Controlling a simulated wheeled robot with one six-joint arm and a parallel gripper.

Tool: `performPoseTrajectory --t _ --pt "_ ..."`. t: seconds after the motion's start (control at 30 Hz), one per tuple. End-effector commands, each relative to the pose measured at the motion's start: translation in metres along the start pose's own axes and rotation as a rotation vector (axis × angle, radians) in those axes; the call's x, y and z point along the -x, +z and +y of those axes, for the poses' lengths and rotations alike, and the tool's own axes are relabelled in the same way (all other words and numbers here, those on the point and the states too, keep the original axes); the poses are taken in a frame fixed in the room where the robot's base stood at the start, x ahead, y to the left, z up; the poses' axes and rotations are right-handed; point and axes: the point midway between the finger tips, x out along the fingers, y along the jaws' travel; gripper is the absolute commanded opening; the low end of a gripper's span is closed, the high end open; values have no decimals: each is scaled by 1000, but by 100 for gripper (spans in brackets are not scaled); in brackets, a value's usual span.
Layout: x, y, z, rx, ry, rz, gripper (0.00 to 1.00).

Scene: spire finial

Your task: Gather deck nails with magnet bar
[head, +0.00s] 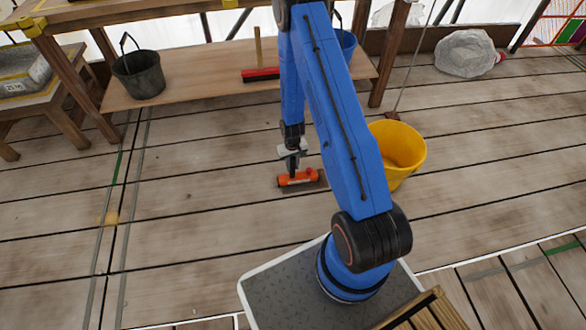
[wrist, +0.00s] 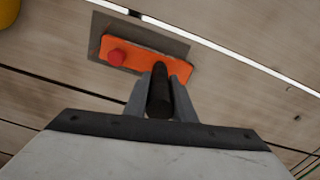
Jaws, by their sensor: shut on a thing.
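An orange magnet bar (head: 297,178) with a red knob sits low at the deck boards in the head view. In the wrist view the magnet bar (wrist: 118,50) shows its orange body on a wider grey plate, with a black handle sticking up toward me. My gripper (head: 291,160) is above the bar, and its two fingers (wrist: 160,98) are shut on the black handle. I cannot tell whether the plate touches the deck. I cannot make out any nails clearly; a few tiny dark specks (wrist: 297,118) lie on the boards in the wrist view.
A yellow bucket (head: 398,150) stands just right of the bar, partly behind my arm. A black bucket (head: 138,74) and a red-headed brush (head: 261,75) are on the low wooden shelf (head: 200,72) behind. A plastic-wrapped bundle (head: 466,53) lies at the back right.

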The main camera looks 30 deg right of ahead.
Motion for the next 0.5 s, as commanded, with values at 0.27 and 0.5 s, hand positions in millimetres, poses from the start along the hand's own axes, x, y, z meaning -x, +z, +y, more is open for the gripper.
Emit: performPoseTrajectory --t 0.27,0.5 --pt "0 -15 3 0 0 1 0" --pt "0 -28 6 0 0 0 0"
